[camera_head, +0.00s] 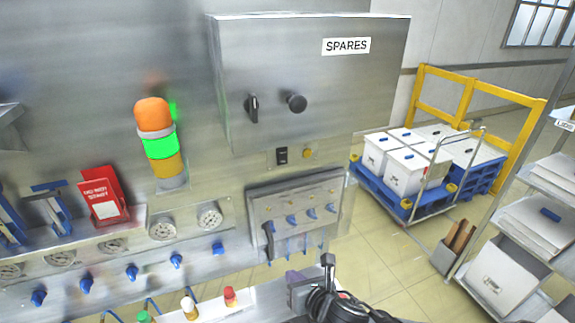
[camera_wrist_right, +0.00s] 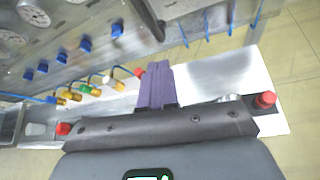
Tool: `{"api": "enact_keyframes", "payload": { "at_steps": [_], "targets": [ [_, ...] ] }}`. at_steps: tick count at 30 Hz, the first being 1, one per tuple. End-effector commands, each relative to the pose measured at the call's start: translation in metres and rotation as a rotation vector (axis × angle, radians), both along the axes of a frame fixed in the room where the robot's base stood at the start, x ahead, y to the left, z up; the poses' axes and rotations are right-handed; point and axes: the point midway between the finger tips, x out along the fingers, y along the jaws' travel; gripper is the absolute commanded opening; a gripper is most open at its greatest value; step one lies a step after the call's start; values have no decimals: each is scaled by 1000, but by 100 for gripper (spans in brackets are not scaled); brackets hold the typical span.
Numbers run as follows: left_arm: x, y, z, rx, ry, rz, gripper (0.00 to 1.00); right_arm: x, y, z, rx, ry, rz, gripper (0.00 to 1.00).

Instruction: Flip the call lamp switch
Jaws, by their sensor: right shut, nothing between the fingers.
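A small black switch (camera_head: 282,156) is on the panel strip below the grey SPARES cabinet, with a small yellow-orange lamp or button (camera_head: 307,153) just to its right. Which way the switch is set is too small to tell. A stack lamp (camera_head: 160,147) stands to the left, its green band bright. My right gripper (camera_head: 294,279) is low in the head view, below and apart from the switch. Its purple fingers (camera_wrist_right: 153,86) are shut and empty in the wrist view, where the switch does not show. My left gripper is not in view.
The SPARES cabinet (camera_head: 310,85) juts out above, with two dark knobs. A panel with blue knobs (camera_head: 297,212) lies between my gripper and the switch. A blue cart (camera_head: 425,190) stands on the open floor at right.

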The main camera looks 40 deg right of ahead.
Motion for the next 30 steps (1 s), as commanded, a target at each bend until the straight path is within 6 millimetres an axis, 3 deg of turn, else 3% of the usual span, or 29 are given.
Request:
{"api": "enact_keyframes", "payload": {
  "at_steps": [1, 6, 12, 15, 21, 30],
  "targets": [
    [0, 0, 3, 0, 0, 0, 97, 13, -14, 26, -67, -48, 4, 0],
    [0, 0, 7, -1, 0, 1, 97, 38, -52, 93, -215, -165, -16, 0],
    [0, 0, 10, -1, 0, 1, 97, 50, -78, 155, -312, -264, -46, 0],
    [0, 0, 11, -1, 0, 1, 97, 52, -83, 176, -328, -299, -57, 0],
    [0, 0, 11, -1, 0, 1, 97, 54, -83, 190, -328, -325, -62, 0],
    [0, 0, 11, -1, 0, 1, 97, 54, -83, 189, -327, -324, -61, 0]
  ]
}}
